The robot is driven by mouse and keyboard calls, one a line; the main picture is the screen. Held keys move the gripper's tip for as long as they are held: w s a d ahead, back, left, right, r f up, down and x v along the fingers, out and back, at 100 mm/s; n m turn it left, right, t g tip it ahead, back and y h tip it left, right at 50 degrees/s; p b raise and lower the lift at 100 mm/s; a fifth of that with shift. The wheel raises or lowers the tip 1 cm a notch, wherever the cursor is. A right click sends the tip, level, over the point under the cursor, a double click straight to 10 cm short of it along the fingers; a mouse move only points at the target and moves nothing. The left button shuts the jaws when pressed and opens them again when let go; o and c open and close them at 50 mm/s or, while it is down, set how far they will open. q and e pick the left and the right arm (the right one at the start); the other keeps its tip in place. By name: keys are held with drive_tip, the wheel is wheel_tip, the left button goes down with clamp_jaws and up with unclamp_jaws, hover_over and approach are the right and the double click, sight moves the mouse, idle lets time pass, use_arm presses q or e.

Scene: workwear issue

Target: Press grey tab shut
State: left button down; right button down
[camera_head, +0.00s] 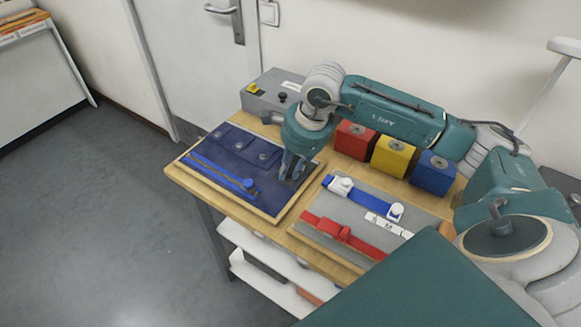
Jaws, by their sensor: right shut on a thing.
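A navy fabric panel (225,150) lies on a wooden board at the left of the table, with several dark round studs and a bright blue strap (213,174) along its near side. My right gripper (289,172) points down at the panel's right end. Its fingers are closed together on something small that they hide. I cannot make out a grey tab; the fingers and wrist cover that end of the panel. My left gripper is not in view.
Right of the panel, a grey board (352,212) carries a blue strap and a red strap (345,234). Red, yellow and blue blocks (393,156) stand behind it, below my right arm. A grey box (268,93) sits at the back left. Open floor lies left of the table.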

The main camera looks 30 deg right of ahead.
drive_tip(key=c, duration=1.6)
unclamp_jaws()
drive_tip(key=shift+s+a+f, duration=0.2)
drive_tip(key=shift+s+a, duration=0.05)
drive_tip(key=shift+a, duration=0.25)
drive_tip(key=shift+r, duration=0.1)
drive_tip(key=shift+d+r, duration=0.15)
drive_tip(key=shift+r, duration=0.4)
drive_tip(key=v, duration=1.1)
